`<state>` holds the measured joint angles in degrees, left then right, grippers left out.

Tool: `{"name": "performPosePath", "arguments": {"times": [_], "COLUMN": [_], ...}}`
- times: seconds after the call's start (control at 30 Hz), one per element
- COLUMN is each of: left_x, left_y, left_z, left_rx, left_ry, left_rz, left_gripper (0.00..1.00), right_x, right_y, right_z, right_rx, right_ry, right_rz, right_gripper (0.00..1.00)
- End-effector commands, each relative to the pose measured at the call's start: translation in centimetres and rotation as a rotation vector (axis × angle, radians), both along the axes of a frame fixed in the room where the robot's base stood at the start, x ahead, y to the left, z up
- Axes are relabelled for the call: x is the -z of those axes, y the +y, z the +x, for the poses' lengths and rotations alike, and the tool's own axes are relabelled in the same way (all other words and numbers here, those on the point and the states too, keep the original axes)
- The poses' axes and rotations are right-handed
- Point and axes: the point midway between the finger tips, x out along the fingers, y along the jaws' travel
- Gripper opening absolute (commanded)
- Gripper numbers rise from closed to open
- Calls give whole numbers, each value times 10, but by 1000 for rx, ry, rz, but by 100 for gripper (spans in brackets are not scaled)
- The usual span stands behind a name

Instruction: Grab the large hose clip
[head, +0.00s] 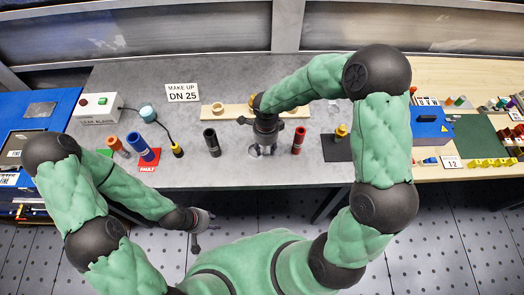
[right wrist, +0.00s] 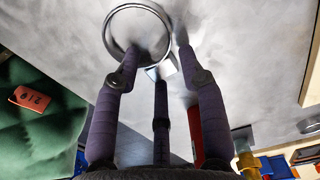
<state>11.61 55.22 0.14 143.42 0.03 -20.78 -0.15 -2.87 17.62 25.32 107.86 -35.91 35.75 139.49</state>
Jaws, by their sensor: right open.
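The large hose clip (right wrist: 107,34) is a round metal band on the grey bench top, seen at the top of the right wrist view. My right gripper (right wrist: 158,58) is open above the bench. Its left fingertip overlaps the inside of the band in the picture, and its right fingertip appears outside the band's right edge. I cannot tell whether either touches it. In the head view my right gripper (head: 263,150) points down at the bench and mostly hides the clip. My left gripper (head: 203,218) hangs low in front of the bench, and its opening is unclear.
A dark cylinder (head: 212,142) stands left of my right gripper and a red one (head: 298,140) right of it. Behind is a wooden strip (head: 232,112). A black mat (head: 337,148) lies to the right. A blue cylinder (head: 141,147) stands on the left, near a leak alarm box (head: 97,107).

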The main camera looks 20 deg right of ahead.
Motion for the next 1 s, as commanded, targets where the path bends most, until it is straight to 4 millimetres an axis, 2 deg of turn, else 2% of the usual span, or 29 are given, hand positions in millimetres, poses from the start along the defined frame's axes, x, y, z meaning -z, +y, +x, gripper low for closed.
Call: {"name": "performPosePath", "arguments": {"times": [0.27, 0.3, 0.43, 0.83, 1.0], "left_x": [1, 1, 1, 0, -2], "left_y": [0, 0, 0, 0, 0], "left_z": [0, 0, 0, 0, 0], "left_rx": [0, 0, 0, 0, 0], "left_ry": [0, 0, 0, 0, 0], "left_rz": [0, 0, 0, 0, 0], "left_gripper": [40, 40, 40, 40, 40], "right_x": [4, 4, 4, 3, -6], "right_y": [0, 0, 0, 0, 0], "right_z": [0, 0, 0, 0, 1], "right_rx": [0, 0, 0, 0, 1], "right_ry": [0, 0, 0, -1, -2], "right_rz": [0, 0, 0, 0, 0], "right_gripper": [41, 38, 2, 0, 0]}}
